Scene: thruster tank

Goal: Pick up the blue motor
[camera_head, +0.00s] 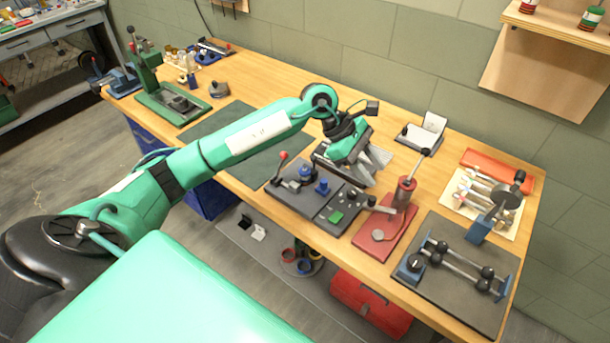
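Two small blue parts stand on a dark grey fixture plate (283,190) near the middle of the table. One blue part (306,172) is at the back and another (322,187) is a little to its right and nearer. Either may be the blue motor; I cannot tell which. My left gripper (362,172) hangs just to the right of and behind these parts, pointing down over the plate's far right side. Its fingers look apart from both blue parts, but their opening is unclear. My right gripper is out of view.
A red-handled lever (282,158) rises at the plate's left. A red press (405,190) stands close to its right. A dark rod fixture (455,268) is at the right front.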

